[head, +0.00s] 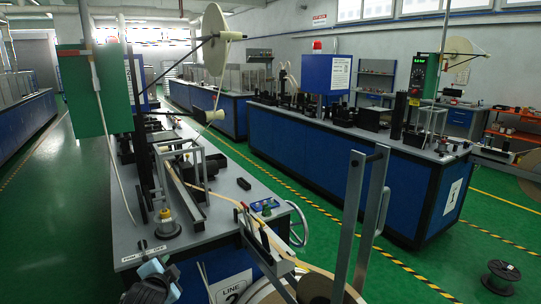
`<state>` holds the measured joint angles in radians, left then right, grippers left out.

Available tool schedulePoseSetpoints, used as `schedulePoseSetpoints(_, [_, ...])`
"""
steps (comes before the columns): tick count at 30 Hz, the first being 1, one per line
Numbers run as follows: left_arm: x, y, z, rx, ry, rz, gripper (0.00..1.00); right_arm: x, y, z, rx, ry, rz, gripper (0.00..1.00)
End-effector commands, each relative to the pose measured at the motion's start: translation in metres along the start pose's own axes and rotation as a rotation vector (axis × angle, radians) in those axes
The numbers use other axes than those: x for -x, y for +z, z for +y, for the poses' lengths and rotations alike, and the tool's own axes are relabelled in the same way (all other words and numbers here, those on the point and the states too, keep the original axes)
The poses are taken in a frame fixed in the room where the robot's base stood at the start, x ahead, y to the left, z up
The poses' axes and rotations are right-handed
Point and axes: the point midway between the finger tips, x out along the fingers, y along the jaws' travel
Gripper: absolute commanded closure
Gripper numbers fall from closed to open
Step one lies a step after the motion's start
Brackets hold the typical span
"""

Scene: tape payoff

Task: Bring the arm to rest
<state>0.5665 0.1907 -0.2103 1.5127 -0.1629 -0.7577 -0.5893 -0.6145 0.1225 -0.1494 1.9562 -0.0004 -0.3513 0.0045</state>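A dark grey and blue mechanical part (150,282) at the bottom edge, left of centre, looks like the end of my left arm. It is cut off by the frame, beside the near end of the line 2 bench (225,188). Its fingers cannot be made out, and nothing is clearly seen held in it. My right gripper is not in view. A pale tape (285,257) runs from the bench end down toward a large reel (265,294), which is partly cut off at the bottom, by a grey metal stand (354,215).
The line 1 bench (405,200) stands to the right. A black spool (500,276) lies on the green floor. The aisle between the benches is clear.

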Motion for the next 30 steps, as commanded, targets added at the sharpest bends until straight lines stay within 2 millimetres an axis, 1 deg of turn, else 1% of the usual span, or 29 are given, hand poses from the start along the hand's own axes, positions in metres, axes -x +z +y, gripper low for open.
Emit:
schedulePoseSetpoints(1, [0.009, 0.015, 0.032, 0.036, 0.036, 0.0, 0.62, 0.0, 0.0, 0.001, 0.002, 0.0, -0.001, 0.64])
schedulePoseSetpoints(2, [0.014, 0.022, 0.049, 0.061, 0.054, 0.002, 0.62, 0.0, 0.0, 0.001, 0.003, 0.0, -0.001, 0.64])
schedulePoseSetpoints(3, [0.022, 0.031, 0.069, 0.095, 0.077, 0.004, 0.62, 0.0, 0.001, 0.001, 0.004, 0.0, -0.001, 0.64])
schedulePoseSetpoints(5, [0.035, 0.045, 0.1, 0.146, 0.112, 0.004, 0.62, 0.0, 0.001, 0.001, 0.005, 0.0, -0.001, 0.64])
schedulePoseSetpoints(6, [0.045, 0.054, 0.119, 0.181, 0.134, 0.003, 0.62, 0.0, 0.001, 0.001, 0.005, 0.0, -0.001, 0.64])
schedulePoseSetpoints(8, [0.062, 0.068, 0.147, 0.234, 0.166, 0.0, 0.62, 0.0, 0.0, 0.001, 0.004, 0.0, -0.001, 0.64])
schedulePoseSetpoints(9, [0.074, 0.076, 0.165, 0.271, 0.188, -0.004, 0.62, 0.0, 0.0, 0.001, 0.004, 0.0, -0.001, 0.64])
schedulePoseSetpoints(11, [0.093, 0.089, 0.191, 0.326, 0.219, -0.012, 0.62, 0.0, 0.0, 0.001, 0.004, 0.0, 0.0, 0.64])
schedulePoseSetpoints(12, [0.107, 0.098, 0.207, 0.363, 0.238, -0.018, 0.62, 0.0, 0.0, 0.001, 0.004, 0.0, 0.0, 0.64])
schedulePoseSetpoints(14, [0.129, 0.11, 0.23, 0.419, 0.267, -0.03, 0.62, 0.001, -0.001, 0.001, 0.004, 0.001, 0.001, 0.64])
schedulePoseSetpoints(15, [0.144, 0.117, 0.243, 0.459, 0.285, -0.038, 0.62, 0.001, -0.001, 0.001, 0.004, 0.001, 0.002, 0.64])
schedulePoseSetpoints(17, [0.168, 0.128, 0.263, 0.517, 0.311, -0.053, 0.62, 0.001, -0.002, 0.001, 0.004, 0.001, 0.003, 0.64])
schedulePoseSetpoints(18, [0.184, 0.135, 0.275, 0.556, 0.327, -0.065, 0.62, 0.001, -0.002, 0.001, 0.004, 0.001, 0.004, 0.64])
schedulePoseSetpoints(22, [0.237, 0.155, 0.307, 0.68, 0.372, -0.107, 0.62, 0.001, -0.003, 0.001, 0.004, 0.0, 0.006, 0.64])
schedulePoseSetpoints(24, [0.262, 0.163, 0.32, 0.739, 0.389, -0.129, 0.62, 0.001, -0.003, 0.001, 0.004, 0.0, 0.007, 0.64])
schedulePoseSetpoints(27, [0.291, 0.171, 0.331, 0.806, 0.406, -0.156, 0.62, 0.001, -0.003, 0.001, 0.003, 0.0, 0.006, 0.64])
schedulePoseSetpoints(30, [0.309, 0.175, 0.337, 0.85, 0.415, -0.172, 0.62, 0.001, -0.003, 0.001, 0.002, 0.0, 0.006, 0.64])
